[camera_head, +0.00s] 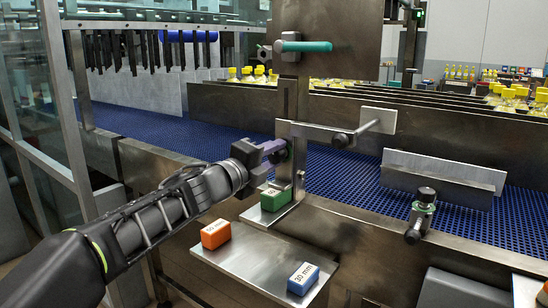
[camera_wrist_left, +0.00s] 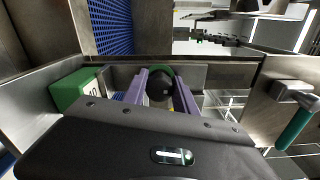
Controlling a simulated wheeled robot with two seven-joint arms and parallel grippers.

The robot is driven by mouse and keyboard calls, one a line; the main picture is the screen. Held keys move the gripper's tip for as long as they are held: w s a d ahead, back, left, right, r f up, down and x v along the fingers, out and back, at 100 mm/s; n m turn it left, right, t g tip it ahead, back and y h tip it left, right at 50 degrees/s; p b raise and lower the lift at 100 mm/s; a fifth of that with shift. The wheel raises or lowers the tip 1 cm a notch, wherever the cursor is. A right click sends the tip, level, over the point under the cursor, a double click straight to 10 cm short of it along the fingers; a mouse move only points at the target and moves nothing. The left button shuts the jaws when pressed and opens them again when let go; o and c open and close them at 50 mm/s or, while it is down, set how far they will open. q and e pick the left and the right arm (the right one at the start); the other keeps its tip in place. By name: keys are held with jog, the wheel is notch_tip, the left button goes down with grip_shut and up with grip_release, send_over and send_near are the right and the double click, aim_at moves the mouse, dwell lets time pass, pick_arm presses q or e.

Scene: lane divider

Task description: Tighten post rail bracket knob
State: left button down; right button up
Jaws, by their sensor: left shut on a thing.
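My left gripper (camera_head: 276,151) reaches in from the left to the upright steel post (camera_head: 287,98). In the left wrist view, its two purple fingers (camera_wrist_left: 161,88) are shut on a round black knob (camera_wrist_left: 160,88), one finger on each side. A green ring-like part shows behind the knob. In the head view this knob is mostly hidden by the fingers. A horizontal steel bracket arm (camera_head: 312,132) runs right from the post to another black knob (camera_head: 342,140) and a rod with a pale plate (camera_head: 378,120). My right gripper is not in view.
A green block (camera_head: 275,199) sits at the post's foot, close below my gripper. An orange block (camera_head: 215,234) and a blue "30 mm" block (camera_head: 303,278) lie on a steel shelf (camera_head: 262,262). A teal handle (camera_head: 305,46) is above. The blue conveyor (camera_head: 345,175) runs behind.

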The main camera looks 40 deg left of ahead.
pick_arm(q)
jog(key=shift+f, duration=0.2)
jog(key=c, duration=1)
grip_release()
jog(key=shift+r, duration=0.15)
jog(key=shift+s, duration=0.1)
jog(key=s+p, duration=0.1)
jog(key=s, duration=0.6)
jog(key=shift+s, duration=0.35)
jog(key=shift+d, duration=0.1)
